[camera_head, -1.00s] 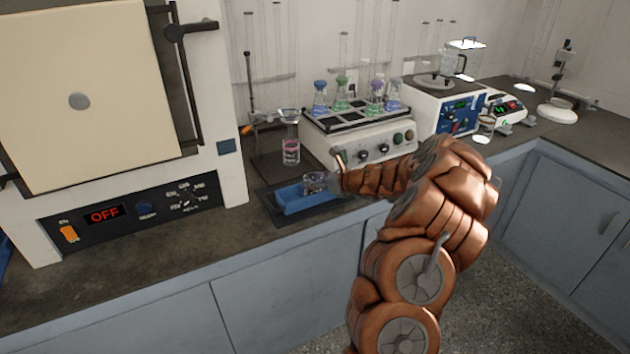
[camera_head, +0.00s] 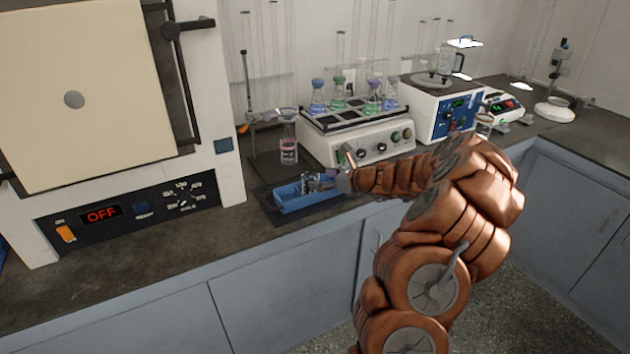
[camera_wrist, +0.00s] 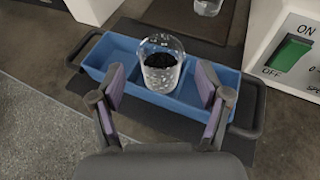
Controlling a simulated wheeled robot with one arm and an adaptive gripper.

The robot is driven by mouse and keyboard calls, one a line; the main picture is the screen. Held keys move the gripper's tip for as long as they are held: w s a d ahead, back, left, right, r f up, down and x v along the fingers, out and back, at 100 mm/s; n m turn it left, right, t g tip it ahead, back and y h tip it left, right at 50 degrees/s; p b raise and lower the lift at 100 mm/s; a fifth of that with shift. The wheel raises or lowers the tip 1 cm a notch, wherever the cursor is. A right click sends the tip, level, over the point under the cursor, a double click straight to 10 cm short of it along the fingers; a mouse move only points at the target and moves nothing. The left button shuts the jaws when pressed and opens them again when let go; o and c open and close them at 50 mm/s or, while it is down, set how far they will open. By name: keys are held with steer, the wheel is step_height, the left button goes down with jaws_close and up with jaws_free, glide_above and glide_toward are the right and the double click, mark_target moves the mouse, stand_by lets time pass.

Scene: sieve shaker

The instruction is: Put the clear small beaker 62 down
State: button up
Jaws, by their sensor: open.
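The clear small beaker (camera_wrist: 161,68) stands upright at the blue tray (camera_wrist: 94,62) in the wrist view, with dark grainy matter showing in it. My gripper (camera_wrist: 160,88) is open, with one finger on each side and the beaker just beyond the fingertips, apart from both. In the head view my gripper (camera_head: 328,181) is over the right part of the blue tray (camera_head: 290,200). The beaker is small there and hard to make out beside the fingers. Its base is partly hidden, so I cannot tell exactly how it rests in the tray.
A dark mat (camera_head: 268,207) lies under the tray. A shaker with several colored flasks (camera_head: 365,140) is to the right, and a furnace (camera_head: 130,215) to the left. The counter's front edge is close.

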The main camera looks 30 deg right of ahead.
steer(key=v, duration=0.7)
steer(key=shift+s+b, duration=0.35)
steer(key=a+r+n+g+y, duration=0.2)
steer(key=a+n, duration=0.2)
steer(key=a, duration=0.5)
steer(key=a+r+n+g+y, duration=0.1)
steer(key=a+r+n+y, duration=0.2)
steer(key=a, duration=0.6)
steer(key=s+a+n+g+h, duration=0.1)
steer(key=s+a+n+g, duration=0.2)
steer(key=s+a+n, duration=0.4)
steer(key=s+a+n+g, duration=0.3)
steer(key=s+a+n, duration=0.1)
steer(key=a, duration=0.5)
steer(key=s+a+f+n+g+h, duration=0.1)
steer(key=s+a+n+g+h, duration=0.25)
steer(key=s+n, duration=0.7)
steer(key=s+d+n+g+h, duration=0.1)
steer(key=s+d+n+h, duration=0.1)
steer(key=s, duration=0.5)
steer(key=s+d+f+n+g+h, duration=0.1)
steer(key=s+d+h, duration=0.2)
steer(key=s, duration=0.5)
steer(key=shift+s+d+f+n, duration=0.25)
steer(key=shift+d+n, duration=0.05)
steer(key=shift+n, duration=0.05)
